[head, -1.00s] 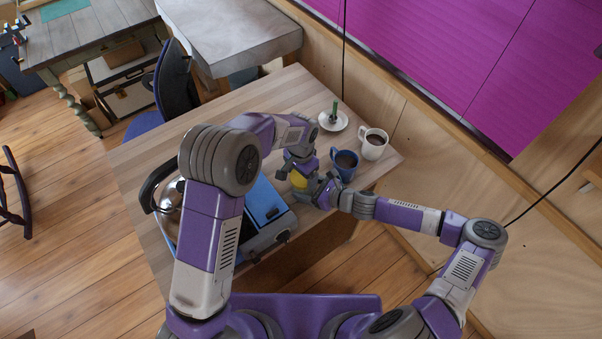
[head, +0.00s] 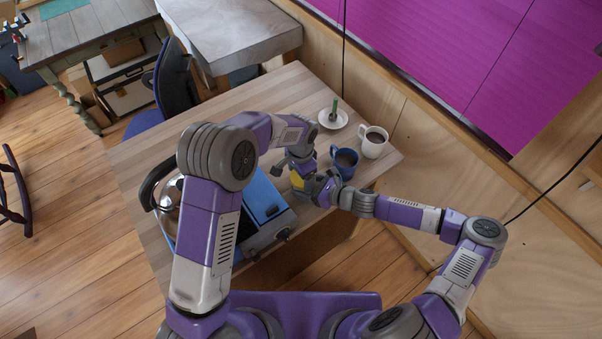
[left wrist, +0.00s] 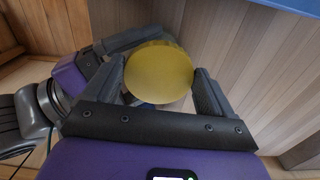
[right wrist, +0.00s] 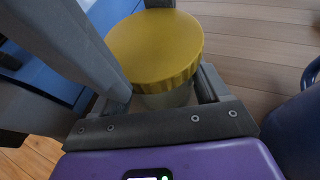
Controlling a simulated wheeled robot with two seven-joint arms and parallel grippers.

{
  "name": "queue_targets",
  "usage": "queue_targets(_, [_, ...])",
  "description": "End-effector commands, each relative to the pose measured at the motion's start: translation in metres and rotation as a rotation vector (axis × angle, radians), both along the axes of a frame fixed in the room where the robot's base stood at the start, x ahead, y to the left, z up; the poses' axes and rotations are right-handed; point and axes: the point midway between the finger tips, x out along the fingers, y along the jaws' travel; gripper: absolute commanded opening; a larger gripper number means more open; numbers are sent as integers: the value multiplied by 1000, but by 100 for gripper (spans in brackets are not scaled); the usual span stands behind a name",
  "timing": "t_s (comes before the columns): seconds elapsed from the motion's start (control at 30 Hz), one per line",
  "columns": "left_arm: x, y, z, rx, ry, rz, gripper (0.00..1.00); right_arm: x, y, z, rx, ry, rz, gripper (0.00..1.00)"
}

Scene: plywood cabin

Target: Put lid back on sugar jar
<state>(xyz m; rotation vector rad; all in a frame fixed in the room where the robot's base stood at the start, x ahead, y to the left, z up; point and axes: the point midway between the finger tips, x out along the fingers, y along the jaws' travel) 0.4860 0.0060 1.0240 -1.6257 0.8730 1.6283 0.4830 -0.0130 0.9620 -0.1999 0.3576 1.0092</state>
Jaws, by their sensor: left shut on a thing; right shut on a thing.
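The yellow lid (right wrist: 155,45) sits on top of the pale sugar jar (right wrist: 168,98) in the right wrist view, level with its mouth. I cannot tell whether it is fully seated. My left gripper (left wrist: 162,88) is shut on the lid, which shows as a yellow disc (left wrist: 158,72) between its fingers. My right gripper (right wrist: 165,105) is shut on the jar's body, just below the lid.
A blue mug (head: 344,164) of dark drink stands close to my right gripper. A white mug (head: 373,143) and a saucer with a green-handled item (head: 333,118) stand beyond it. A blue stove (head: 264,208) with a kettle (head: 170,195) is at left. The table's (head: 140,170) far-left part is clear.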

Motion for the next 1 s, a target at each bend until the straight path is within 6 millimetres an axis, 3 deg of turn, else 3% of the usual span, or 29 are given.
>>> queue_targets(1.0, [12, -8, -1, -4, -2, -2214, 56, 0, 0, -1, -2, 1, -1, 0])
